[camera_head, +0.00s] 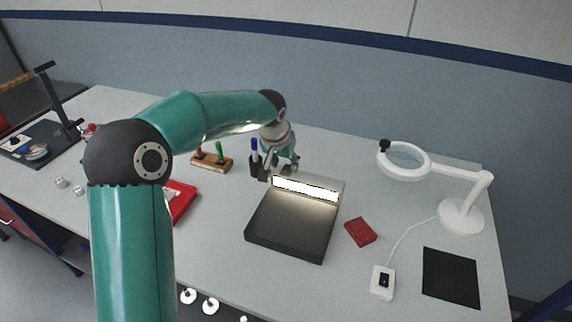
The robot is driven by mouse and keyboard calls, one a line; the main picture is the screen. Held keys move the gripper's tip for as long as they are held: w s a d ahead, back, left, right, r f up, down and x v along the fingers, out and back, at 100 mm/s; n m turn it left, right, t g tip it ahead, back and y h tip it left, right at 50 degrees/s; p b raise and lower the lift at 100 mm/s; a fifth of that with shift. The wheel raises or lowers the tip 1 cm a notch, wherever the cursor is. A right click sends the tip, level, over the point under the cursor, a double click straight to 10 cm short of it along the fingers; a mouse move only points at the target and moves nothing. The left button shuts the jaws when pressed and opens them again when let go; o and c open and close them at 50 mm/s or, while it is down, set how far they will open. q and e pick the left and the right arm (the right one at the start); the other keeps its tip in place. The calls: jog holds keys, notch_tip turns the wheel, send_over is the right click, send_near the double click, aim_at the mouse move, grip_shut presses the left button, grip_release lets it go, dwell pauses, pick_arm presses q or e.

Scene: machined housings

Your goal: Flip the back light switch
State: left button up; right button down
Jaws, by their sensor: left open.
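A white switch box (382,283) with a black rocker lies near the front right of the table. A thin white cable runs from it toward the magnifier lamp (405,160). A dark box (290,228) with a brightly glowing white strip (305,187) along its back edge sits at mid table. My left gripper (281,172) is open and empty at the back left corner of this box, beside the strip. I cannot tell whether it touches the box. The gripper's fingertips are small and partly hidden. My right gripper is out of view.
A red block (360,232) and a black mat (450,277) lie to the right. A pen holder (257,164) and wooden rack (212,162) stand behind. A red tray (181,202) is partly behind my arm. A dark stand (42,140) is far left.

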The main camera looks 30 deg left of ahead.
pick_arm(q)
jog(key=shift+x, duration=1.05)
grip_shut()
jog(key=g+p, duration=0.1)
jog(key=p, duration=0.4)
jog(key=w+r+g+p, duration=0.1)
jog(key=g+p, duration=0.1)
jog(key=p, duration=0.4)
jog(key=shift+a+g+h, duration=0.15)
jog(key=shift+g+h, duration=0.15)
jog(key=shift+h, duration=0.1)
jog(key=shift+w+f+g+p, duration=0.1)
jog(key=shift+f+g+p, duration=0.15)
jog(key=shift+g+p, duration=0.2)
grip_release()
jog(key=shift+f, duration=0.1)
